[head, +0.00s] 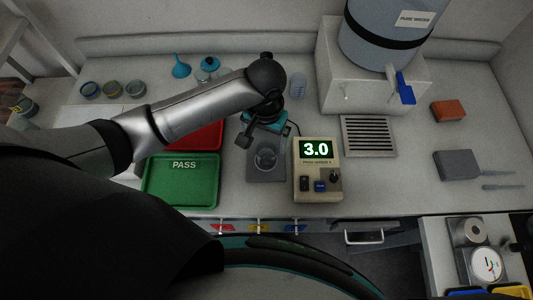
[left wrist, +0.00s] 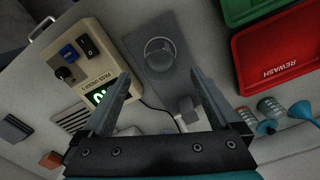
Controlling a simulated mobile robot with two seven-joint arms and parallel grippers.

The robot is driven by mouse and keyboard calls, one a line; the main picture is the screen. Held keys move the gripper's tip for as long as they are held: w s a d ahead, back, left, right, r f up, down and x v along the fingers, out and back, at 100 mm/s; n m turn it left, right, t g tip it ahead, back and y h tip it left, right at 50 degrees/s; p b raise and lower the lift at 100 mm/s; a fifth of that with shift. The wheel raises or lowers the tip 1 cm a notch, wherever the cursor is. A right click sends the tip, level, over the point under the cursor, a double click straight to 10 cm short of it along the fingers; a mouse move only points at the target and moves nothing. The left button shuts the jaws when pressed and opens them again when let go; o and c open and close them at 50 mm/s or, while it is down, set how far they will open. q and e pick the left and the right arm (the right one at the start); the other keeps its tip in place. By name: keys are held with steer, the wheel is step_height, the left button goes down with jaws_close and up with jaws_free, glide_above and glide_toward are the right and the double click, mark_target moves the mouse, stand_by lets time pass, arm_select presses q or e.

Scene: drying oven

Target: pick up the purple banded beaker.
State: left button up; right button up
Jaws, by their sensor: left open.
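A clear glass beaker (head: 266,158) stands upright on a grey probe plate (head: 262,176). It also shows in the left wrist view (left wrist: 160,53), as a round rim seen from above. I cannot make out a purple band on it. My left gripper (head: 266,132) is above the back part of this plate, open and empty. In the left wrist view its two fingers (left wrist: 160,82) are spread, with the beaker beyond the tips and between their lines. Several small banded beakers (head: 110,89) stand at the back left; no purple is clear on them. My right gripper is out of view.
A meter reading 3.0 (head: 318,178) stands right of the plate. A green PASS tray (head: 181,188) and a red REWASH tray (head: 207,136) lie left. A water drum (head: 380,38), drain grate (head: 368,136) and grey block (head: 457,165) are further right. Blue funnel (head: 180,67) at the back.

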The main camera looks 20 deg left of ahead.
mark_target(266, 155)
arm_select(q)
steer(key=f, duration=0.4)
steer(key=f+b, duration=0.1)
steer(key=f, duration=0.4)
steer(key=shift+w+f, duration=0.2)
steer(key=shift+f, duration=0.05)
jaws_close()
stand_by(0.5)
